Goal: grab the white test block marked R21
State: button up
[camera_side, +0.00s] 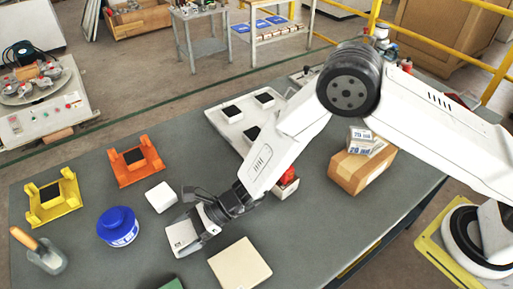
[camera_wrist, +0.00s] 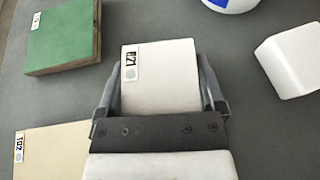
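The white test block (camera_wrist: 160,85) carries a small label that appears to read R21, turned round in the wrist view. In the side view the white block (camera_side: 183,237) is at the end of my arm, partly covered by my gripper. My gripper (camera_wrist: 160,78) has one finger along the block's left side and one along its right, both very close to it. I cannot tell whether they press on it. The near end of the block is hidden by the gripper body. I cannot tell if the block touches the table.
A green tile (camera_wrist: 65,38) and a beige tile (camera_wrist: 50,150) lie to the left. A plain white block (camera_wrist: 290,60) lies at right. A blue-lidded jar (camera_side: 118,226), trowel (camera_side: 40,252), yellow (camera_side: 53,197) and orange holders (camera_side: 137,163) are left on the table (camera_side: 90,265).

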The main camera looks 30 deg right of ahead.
grip_shut()
jog(key=shift+r, duration=0.1)
jog(key=shift+r, duration=0.2)
jog(key=shift+r, duration=0.85)
jog(key=s+d+r, duration=0.9)
jog(key=s+r, duration=0.1)
jog(key=r, duration=0.1)
jog(key=shift+s, duration=0.4)
